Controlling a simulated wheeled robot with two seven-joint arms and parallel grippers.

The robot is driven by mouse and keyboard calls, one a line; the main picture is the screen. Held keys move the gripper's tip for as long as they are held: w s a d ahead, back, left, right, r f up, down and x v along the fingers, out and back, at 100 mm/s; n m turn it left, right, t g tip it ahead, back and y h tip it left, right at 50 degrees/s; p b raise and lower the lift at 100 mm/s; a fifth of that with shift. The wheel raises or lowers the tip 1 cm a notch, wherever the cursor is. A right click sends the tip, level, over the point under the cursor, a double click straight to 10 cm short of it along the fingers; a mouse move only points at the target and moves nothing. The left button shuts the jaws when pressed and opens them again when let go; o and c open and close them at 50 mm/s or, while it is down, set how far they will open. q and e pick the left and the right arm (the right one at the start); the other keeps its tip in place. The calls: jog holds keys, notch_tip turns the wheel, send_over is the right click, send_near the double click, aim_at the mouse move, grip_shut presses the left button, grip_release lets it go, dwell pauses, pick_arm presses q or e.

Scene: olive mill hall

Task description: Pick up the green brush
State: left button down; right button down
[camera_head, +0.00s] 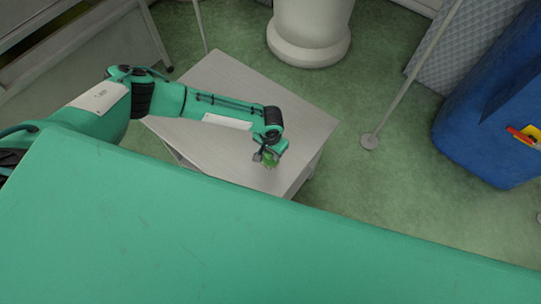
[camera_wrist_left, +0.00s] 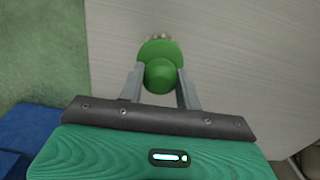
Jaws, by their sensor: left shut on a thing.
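The green brush (camera_wrist_left: 160,52) has a round green knob and a round green head with pale bristles at its far edge. It shows in the left wrist view between the two grey fingers of my left gripper (camera_wrist_left: 159,84), which is shut on its knob. In the head view the brush (camera_head: 270,160) is a small green shape at the end of my left arm, over the front right part of the small table (camera_head: 222,75). My left gripper (camera_head: 266,156) partly hides it there. I cannot tell whether the bristles touch the table. My right gripper is not in view.
A white column (camera_head: 310,30) stands behind the table. A grey bench (camera_head: 75,40) is at the upper left. Green floor (camera_head: 400,200) lies clear right of the table.

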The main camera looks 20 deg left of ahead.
pick_arm(q)
jog(key=shift+r, duration=0.1)
notch_tip(320, 180, up, 20)
jog(key=b, duration=0.1)
jog(key=shift+b, duration=0.3)
